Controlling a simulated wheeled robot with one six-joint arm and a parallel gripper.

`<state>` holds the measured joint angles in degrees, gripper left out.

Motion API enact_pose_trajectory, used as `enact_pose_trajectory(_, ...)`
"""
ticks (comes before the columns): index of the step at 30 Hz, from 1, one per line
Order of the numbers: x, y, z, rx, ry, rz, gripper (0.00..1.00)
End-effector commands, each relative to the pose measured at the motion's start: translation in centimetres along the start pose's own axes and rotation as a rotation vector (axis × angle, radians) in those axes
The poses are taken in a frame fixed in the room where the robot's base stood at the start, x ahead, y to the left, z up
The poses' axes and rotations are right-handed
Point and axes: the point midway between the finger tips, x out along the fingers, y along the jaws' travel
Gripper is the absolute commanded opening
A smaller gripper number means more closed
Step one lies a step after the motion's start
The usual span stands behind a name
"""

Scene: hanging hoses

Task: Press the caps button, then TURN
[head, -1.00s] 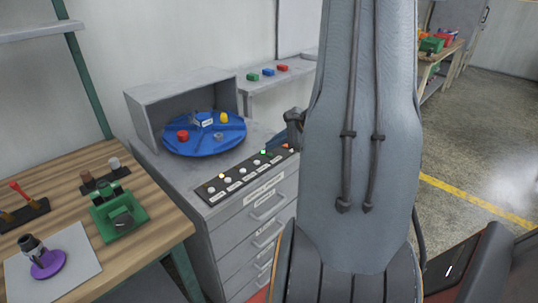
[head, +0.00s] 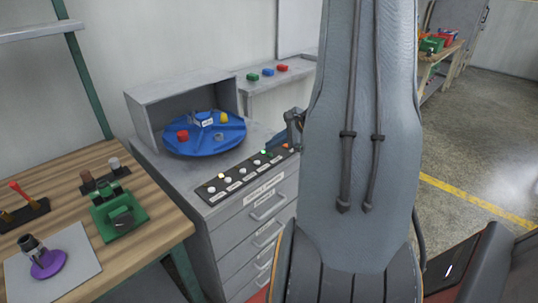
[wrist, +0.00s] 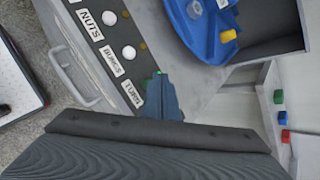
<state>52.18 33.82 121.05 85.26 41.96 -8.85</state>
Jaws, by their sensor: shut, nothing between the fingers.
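The button panel (head: 236,174) lies along the front edge of the grey cabinet top, with a row of white buttons and small labels unreadable in the head view. In the wrist view the NUTS button (wrist: 109,18) and BUNGS button (wrist: 129,52) show. The TURN label (wrist: 132,94) is beside my gripper (wrist: 160,78), whose shut, empty tips cover the TURN button's place; a bit of green shows there. Contact cannot be told. The caps button is not identifiable. The blue turntable (head: 230,139) carries a red piece (head: 183,135), a yellow piece (head: 224,118) and others.
A grey hood (head: 150,108) stands behind the turntable. A shelf (head: 285,82) with green, blue and red blocks is at the back. A wooden bench (head: 75,190) with fixtures stands at the left. My arm hides much of the middle of the head view.

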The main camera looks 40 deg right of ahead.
Motion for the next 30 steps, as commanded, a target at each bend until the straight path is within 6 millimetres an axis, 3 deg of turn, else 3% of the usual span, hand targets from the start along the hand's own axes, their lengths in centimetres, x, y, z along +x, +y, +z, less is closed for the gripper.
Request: enact_pose_trajectory(30,0.76,0.54,-0.54,0.000,0.000,0.000,0.00)
